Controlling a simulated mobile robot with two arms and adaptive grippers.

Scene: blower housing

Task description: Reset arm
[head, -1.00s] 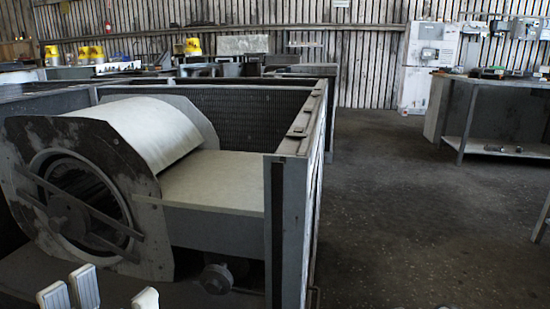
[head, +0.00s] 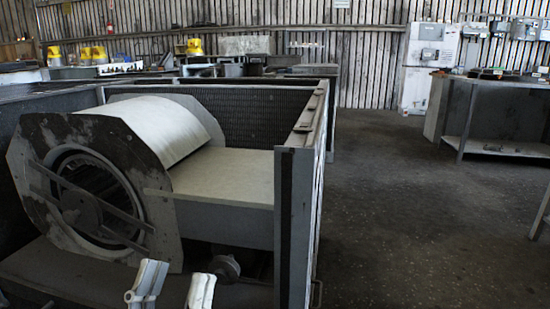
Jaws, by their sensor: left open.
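The blower housing (head: 165,130) is a pale curved drum with a dark, worn side plate and a round opening. It sits inside an open metal cabinet at the left of the head view. My left gripper (head: 174,288) shows at the bottom edge, in front of the housing. Its pale fingertips stand apart with nothing seen between them. The rest of the left arm is below the frame. My right gripper is not in view.
The cabinet's front corner post (head: 295,225) and side wall stand right of my left gripper. A flat panel (head: 225,178) adjoins the drum. Open concrete floor (head: 410,215) lies to the right, with a metal workbench (head: 490,120) beyond.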

